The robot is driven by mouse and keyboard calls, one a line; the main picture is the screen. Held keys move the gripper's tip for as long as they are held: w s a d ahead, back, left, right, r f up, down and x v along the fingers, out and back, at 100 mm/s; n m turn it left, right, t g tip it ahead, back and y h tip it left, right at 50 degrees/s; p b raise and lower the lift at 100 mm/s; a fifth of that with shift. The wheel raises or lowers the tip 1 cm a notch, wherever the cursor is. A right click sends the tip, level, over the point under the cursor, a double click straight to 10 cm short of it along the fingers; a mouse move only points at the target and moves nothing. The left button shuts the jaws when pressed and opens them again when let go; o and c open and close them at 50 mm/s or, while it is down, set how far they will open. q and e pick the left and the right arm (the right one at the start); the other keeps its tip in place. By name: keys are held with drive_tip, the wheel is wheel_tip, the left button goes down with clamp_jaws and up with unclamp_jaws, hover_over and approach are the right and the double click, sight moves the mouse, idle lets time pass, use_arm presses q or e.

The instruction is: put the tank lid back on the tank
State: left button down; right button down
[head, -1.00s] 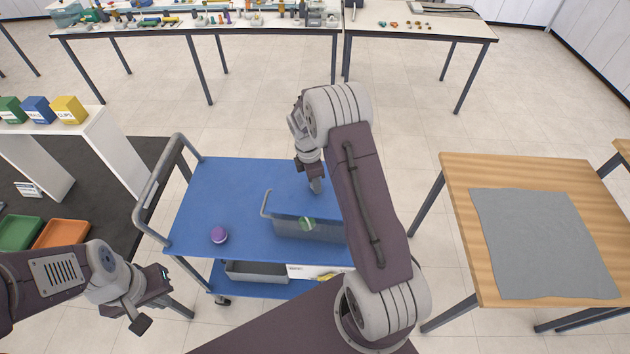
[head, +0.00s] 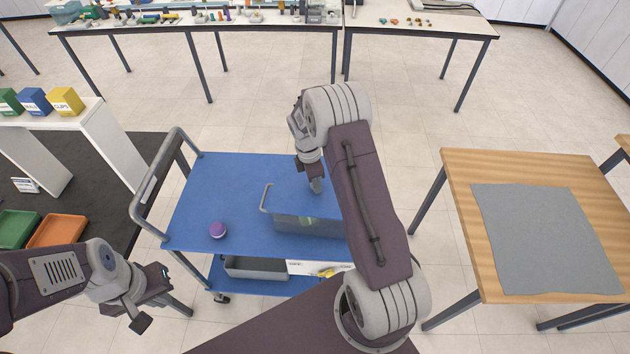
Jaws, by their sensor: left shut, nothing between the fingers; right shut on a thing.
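The tank (head: 300,228), a grey see-through box, stands on the blue top of the cart. A pale rail or handle (head: 265,199) shows at its left end, and a faint green thing shows inside. My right gripper (head: 316,186) points down over the tank's top and is shut on a thin thing there, which looks like the clear, bluish tank lid (head: 297,203). Its edges are hard to make out, and I cannot tell whether it touches the rim. My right arm hides the tank's right end. My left gripper (head: 150,299) is shut and empty, left of the cart's front.
A purple ball-like thing (head: 218,229) sits on the cart top (head: 215,185), left of the tank. The lower shelf holds a grey bin (head: 256,267). A wooden table (head: 462,215) with a grey mat (head: 545,240) stands right. The cart top's back left is clear.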

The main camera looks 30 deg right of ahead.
drive_tip(key=shift+f, duration=0.4)
drive_tip(key=c, duration=1)
unclamp_jaws()
drive_tip(key=shift+c, duration=0.2)
drive_tip(key=r, duration=0.3)
drive_tip(key=r+b, duration=0.1)
drive_tip(key=r, duration=0.2)
drive_tip(key=a+r, duration=0.1)
drive_tip(key=r, duration=0.2)
drive_tip(key=shift+w, duration=0.1)
